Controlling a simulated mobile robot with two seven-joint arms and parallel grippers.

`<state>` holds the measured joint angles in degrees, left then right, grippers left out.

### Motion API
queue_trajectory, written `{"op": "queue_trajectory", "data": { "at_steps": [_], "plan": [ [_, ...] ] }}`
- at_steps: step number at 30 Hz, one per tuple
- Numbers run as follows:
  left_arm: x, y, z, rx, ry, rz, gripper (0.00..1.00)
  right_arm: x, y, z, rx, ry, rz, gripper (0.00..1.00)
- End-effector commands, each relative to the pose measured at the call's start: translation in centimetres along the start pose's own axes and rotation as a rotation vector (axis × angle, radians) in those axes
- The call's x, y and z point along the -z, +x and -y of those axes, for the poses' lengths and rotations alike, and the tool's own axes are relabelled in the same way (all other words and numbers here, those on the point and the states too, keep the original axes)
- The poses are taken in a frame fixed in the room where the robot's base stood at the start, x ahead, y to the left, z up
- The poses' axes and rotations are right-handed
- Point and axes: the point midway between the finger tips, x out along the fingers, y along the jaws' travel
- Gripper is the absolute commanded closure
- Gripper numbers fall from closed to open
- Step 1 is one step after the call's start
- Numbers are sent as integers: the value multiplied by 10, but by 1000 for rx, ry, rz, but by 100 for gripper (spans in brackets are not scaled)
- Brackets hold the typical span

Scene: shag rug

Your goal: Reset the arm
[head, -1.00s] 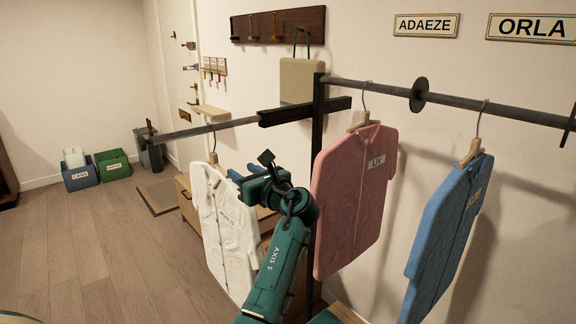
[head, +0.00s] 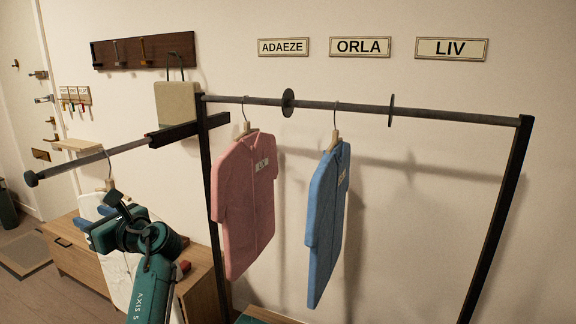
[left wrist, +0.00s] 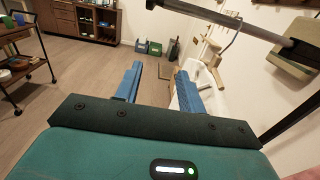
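My left gripper (head: 84,226) is in front of the white shirt (head: 122,268) in the head view and covers part of it. In the left wrist view the two blue fingers of my left gripper (left wrist: 158,88) are wide apart with floor showing between them. The white shirt (left wrist: 190,95) hangs just beyond the right finger there, on a wooden hanger (left wrist: 212,52). I cannot tell whether the finger touches the shirt. My right gripper is in neither view.
A pink shirt (head: 246,205) and a blue shirt (head: 327,225) hang from the dark rail (head: 360,106) under name plates. The short side rail (head: 95,162) sticks out left above my left arm. A wooden bench (head: 75,260) stands behind. A cart (left wrist: 22,62) is at the left wrist view's left.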

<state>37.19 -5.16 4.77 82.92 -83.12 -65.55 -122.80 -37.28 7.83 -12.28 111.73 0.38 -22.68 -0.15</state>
Motion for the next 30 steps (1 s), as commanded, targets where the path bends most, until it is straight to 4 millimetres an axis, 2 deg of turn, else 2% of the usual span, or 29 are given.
{"op": "queue_trajectory", "data": {
  "at_steps": [1,3,8,11,14,17,18,20,21,25,27,30],
  "plan": [
    [0,0,0,0,0,0,61,1,0,-1,-1,-2,-2,46],
    [35,-5,2,67,-86,-42,61,0,0,-1,0,-2,0,46],
    [102,-23,3,200,-313,-167,61,0,0,-2,-1,-6,1,46],
    [150,-42,0,273,-480,-287,61,2,1,-5,-5,-11,-4,46],
    [204,-71,-10,327,-685,-458,61,2,1,-6,-5,-14,-5,46],
    [261,-114,-29,331,-935,-695,61,2,1,-5,-5,-13,-3,46],
    [282,-133,-40,311,-1043,-802,61,1,0,-5,-4,-13,-2,46],
    [310,-166,-58,252,-1202,-969,61,1,0,-5,-4,-13,-2,46],
    [326,-188,-72,192,-1309,-1081,61,1,0,-5,-4,-13,-2,46],
    [361,-257,-118,-94,-1620,-1405,61,1,0,-4,-3,-13,-1,46],
    [370,-288,-140,-277,-1753,-1531,61,0,0,-4,-3,-12,-1,46],
    [375,-319,-165,-508,-1886,-1643,61,0,0,-4,-2,-11,0,46]
  ]
}}
